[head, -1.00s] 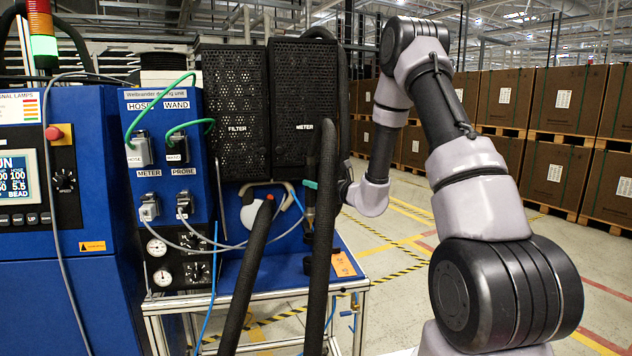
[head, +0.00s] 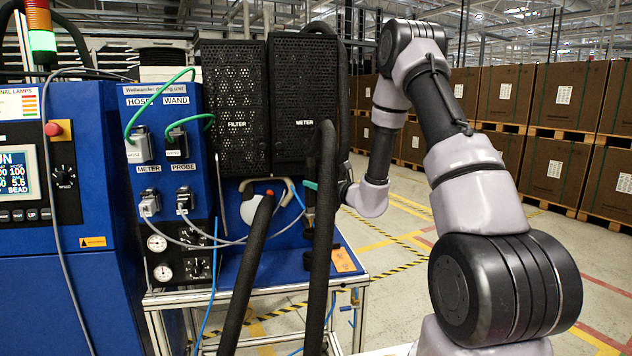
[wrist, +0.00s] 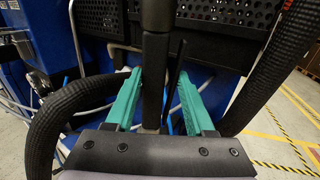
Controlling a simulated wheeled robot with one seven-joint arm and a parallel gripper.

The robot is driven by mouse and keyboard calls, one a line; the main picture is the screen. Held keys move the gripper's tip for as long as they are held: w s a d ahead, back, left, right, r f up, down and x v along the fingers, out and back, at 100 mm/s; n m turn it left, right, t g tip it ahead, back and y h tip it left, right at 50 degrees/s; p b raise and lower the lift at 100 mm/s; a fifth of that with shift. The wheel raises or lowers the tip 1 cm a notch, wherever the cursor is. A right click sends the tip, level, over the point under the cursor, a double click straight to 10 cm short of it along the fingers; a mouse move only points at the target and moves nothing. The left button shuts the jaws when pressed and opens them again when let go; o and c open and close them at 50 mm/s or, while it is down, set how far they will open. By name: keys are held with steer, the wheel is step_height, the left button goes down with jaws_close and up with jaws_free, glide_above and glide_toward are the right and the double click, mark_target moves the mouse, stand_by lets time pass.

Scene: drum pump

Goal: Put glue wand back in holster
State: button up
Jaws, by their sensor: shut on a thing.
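My gripper (wrist: 158,98) has two teal fingers, one on each side of a dark upright shaft, the glue wand (wrist: 155,70). It is shut on the wand. In the head view only a bit of teal from my gripper (head: 310,185) shows, beside the thick black hose. The wand (head: 309,215) hangs roughly upright above the blue shelf there, partly hidden by that hose. The wand's lower end is not clear in either view.
Thick black hoses (head: 321,230) arch in front of the blue shelf (head: 275,268) and loop on both sides of my gripper. Perforated black boxes (head: 304,90) stand behind. Thin cables run from the blue cabinet (head: 165,95). Open floor lies right, before stacked brown boxes (head: 560,95).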

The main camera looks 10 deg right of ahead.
mark_target(315, 198)
steer(key=shift+f, duration=2.75)
steer(key=o, duration=1)
steer(key=shift+c, duration=0.2)
steer(key=v, duration=1.1)
